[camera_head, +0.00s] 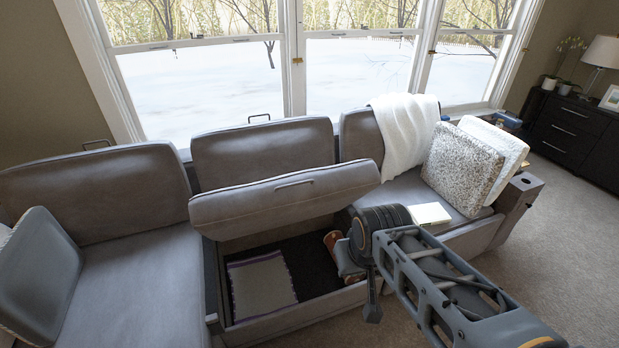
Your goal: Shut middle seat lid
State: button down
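The middle seat lid (255,208) is a grey leather cushion with a dark bar handle (294,183) near its upper edge. It is raised and tilted up in front of the middle backrest. Below it the storage box (300,321) is open, with a dark inside. My arm comes in from the lower right, and its end is by the right side of the box. My gripper (372,303) is partly seen there, below the lid's right end; a dark finger-like part points down. Its fingertips are not clear, and nothing held can be made out.
A folded grey cloth (262,284) and a brown rolled item (333,246) are in the box. The left seat (140,290) is flat. The right seat carries a white book (429,213), pillows (461,168) and a throw (405,130). Open carpet (570,235) lies at right.

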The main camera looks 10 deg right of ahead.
aim_at(226, 214)
jog(key=z, duration=0.25)
jog(key=i, duration=0.85)
jog(key=u, duration=1.4)
